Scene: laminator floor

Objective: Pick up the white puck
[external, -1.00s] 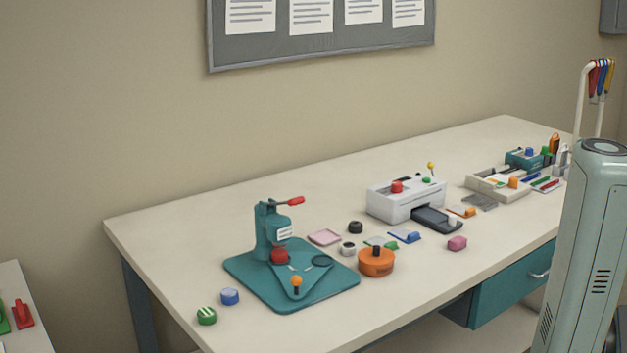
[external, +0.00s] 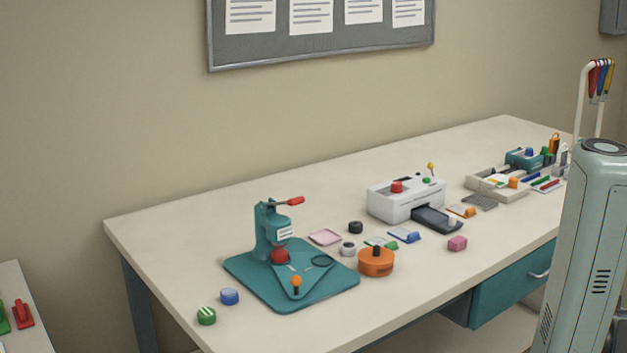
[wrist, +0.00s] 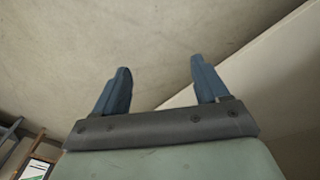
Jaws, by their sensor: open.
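The white puck (external: 348,249) is a small, short white cylinder with a dark top. It sits upright on the pale table, just right of the teal press and left of the orange round box, in the external view. My gripper (wrist: 159,64) shows only in the wrist view, with two blue-grey fingers spread apart and nothing between them. The wrist view shows blurred pale surfaces and no puck. My gripper is not seen in the external view, so its distance from the puck cannot be told.
The teal press (external: 275,255) stands left of the puck. A black puck (external: 356,227) is behind it, a pink tray (external: 325,237) behind left, and an orange round box (external: 376,262) in front right. A white printer (external: 405,200) stands farther right.

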